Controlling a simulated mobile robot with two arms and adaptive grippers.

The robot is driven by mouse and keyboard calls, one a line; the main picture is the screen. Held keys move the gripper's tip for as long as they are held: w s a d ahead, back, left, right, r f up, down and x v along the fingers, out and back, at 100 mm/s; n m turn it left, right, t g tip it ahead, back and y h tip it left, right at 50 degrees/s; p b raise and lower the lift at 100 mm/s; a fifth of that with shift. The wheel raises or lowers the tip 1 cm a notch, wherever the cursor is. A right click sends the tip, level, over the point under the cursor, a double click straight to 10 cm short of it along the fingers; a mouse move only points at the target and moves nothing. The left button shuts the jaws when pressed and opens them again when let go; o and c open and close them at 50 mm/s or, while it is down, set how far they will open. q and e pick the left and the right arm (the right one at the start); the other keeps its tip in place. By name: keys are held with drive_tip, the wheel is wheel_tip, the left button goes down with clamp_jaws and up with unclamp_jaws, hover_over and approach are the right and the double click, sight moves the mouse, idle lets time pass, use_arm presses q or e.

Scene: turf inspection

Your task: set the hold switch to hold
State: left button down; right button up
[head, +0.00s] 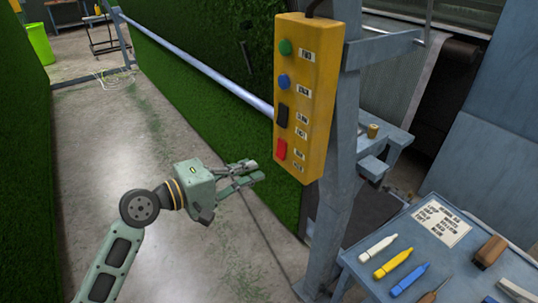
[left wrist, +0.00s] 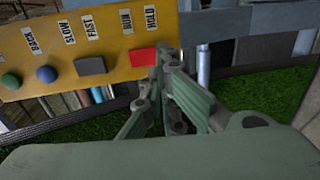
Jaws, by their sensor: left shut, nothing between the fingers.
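A yellow control box (head: 306,98) hangs on a grey post. Its red switch (head: 280,149) is the lowest control, beside the RUN and HOLD labels; it also shows in the left wrist view (left wrist: 143,57). I cannot tell which side of the switch is pressed in. My left gripper (head: 254,170) is shut and empty, just left of the box's lower end. In the left wrist view its fingertips (left wrist: 166,52) overlap the right, HOLD end of the red switch. I cannot tell whether they touch it. My right gripper is not in view.
Above the red switch are a black switch (head: 282,115), a blue button (head: 284,82) and a green button (head: 285,47). A blue-grey table (head: 386,285) with markers and a label sheet stands at lower right. Green turf (head: 190,90) hangs behind a long rail. Concrete floor lies open at left.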

sight(279, 158)
use_arm(q)
drive_tip(key=p+x, duration=0.1)
drive_tip(key=x, duration=0.4)
drive_tip(key=shift+r, duration=0.15)
drive_tip(key=shift+p+x, duration=0.5)
drive_tip(key=shift+x, duration=0.25)
drive_tip(key=shift+f, duration=0.2)
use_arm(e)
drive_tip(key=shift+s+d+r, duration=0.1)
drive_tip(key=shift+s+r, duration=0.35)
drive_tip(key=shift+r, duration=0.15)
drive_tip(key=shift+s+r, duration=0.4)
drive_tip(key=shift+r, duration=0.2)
use_arm(q)
drive_tip(key=b, duration=0.3)
drive_tip(key=shift+w+d+f+h, duration=0.1)
drive_tip(key=shift+w+d+h, duration=0.1)
drive_tip(key=shift+d+h, duration=0.1)
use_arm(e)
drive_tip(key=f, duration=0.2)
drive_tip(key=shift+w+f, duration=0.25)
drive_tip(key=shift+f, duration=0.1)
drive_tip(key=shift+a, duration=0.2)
